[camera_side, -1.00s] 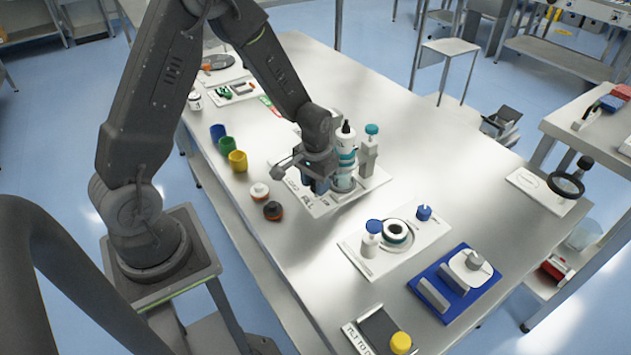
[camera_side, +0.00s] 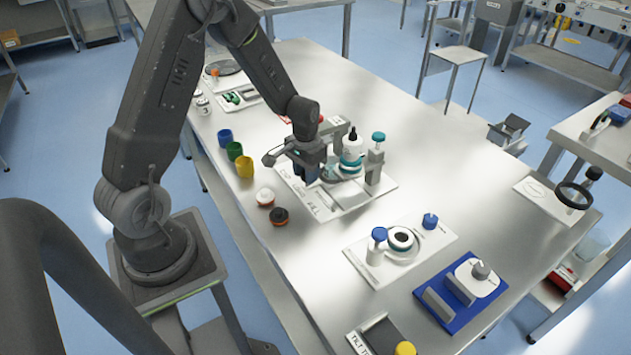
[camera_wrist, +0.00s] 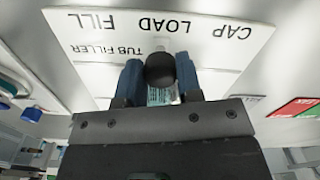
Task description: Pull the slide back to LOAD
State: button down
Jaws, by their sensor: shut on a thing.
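The tub filler is a white board (camera_side: 335,207) on the bench. It carries a white bottle (camera_side: 352,150) with a black tip and teal band, and a grey post with a teal knob (camera_side: 378,138). In the wrist view the board (camera_wrist: 215,60) shows CAP, LOAD and FILL upside down. My gripper (camera_side: 312,174) is low over the board, left of the bottle. In the wrist view my gripper (camera_wrist: 160,75) has its blue fingers shut on a dark round knob (camera_wrist: 160,68). The slide under it is mostly hidden, so its exact position against LOAD cannot be told.
Blue, green and yellow cups (camera_side: 245,167) stand left of the board. A white-topped jar (camera_side: 265,197) and a dark-topped jar (camera_side: 279,216) sit in front of them. Another white station (camera_side: 420,255) and a blue tray (camera_side: 440,315) lie nearer the right.

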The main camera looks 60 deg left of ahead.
jog(key=shift+a, duration=0.15)
jog(key=c, duration=0.8)
grip_release()
notch_tip(320, 180, up, 14)
jog(key=shift+f, duration=0.1)
jog(key=s+d+r+m+t, duration=0.1)
jog(key=s+d+r+t, duration=0.1)
jog(key=s+d+r, duration=0.2)
jog(key=s+d+r+m+t, duration=0.1)
jog(key=s+d+r, duration=0.3)
jog(key=s+d, duration=0.2)
jog(key=s+d+r+m+t, duration=0.1)
jog(key=s+d+r+t, duration=0.1)
jog(key=s+d, duration=0.4)
jog(key=shift+s+r+t, duration=0.3)
jog(key=shift+r, duration=0.6)
